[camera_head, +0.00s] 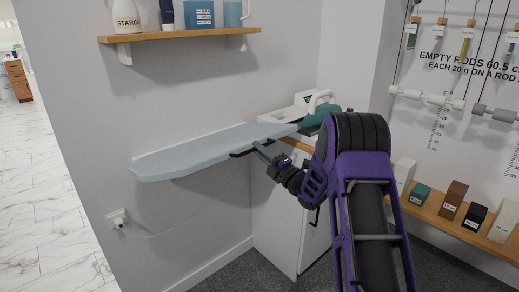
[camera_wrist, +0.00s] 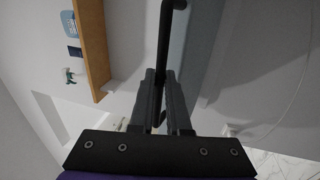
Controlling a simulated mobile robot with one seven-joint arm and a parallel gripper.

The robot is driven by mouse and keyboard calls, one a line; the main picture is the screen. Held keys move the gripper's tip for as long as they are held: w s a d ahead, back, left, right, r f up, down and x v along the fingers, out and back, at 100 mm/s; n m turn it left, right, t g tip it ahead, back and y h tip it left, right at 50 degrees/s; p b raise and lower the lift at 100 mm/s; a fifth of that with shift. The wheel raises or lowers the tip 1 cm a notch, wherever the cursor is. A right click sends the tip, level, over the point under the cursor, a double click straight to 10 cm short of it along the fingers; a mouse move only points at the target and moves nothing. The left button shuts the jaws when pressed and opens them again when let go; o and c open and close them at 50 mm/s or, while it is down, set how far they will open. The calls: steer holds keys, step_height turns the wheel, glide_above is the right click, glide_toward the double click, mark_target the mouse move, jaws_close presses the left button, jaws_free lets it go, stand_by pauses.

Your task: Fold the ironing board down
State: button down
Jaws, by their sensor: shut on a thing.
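The pale blue ironing board (camera_head: 195,152) juts out from the grey wall, roughly level, in the head view. A dark bar (camera_head: 239,155) runs at its near edge. My gripper (camera_head: 261,149) reaches the bar from the right. In the wrist view the two fingers of my gripper (camera_wrist: 167,78) are closed on the dark bar (camera_wrist: 165,35), with a strip of the board (camera_wrist: 203,38) behind. The board's underside and its mount are hidden.
A wooden shelf (camera_head: 180,36) with bottles and boxes hangs above the board. A wall socket with a plugged cord (camera_head: 117,218) is below. The floor under the board looks clear.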

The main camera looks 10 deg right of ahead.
steer(key=shift+a, duration=0.35)
steer(key=c, duration=1)
jaws_free()
steer(key=shift+w+a+f, duration=0.1)
steer(key=shift+w+a, duration=0.05)
steer(key=shift+w, duration=0.1)
steer(key=shift+o, duration=0.6)
steer(key=shift+s, duration=0.1)
steer(key=shift+d, duration=0.2)
steer(key=shift+d, duration=0.15)
steer(key=v, duration=1.7)
steer(key=shift+s, duration=0.15)
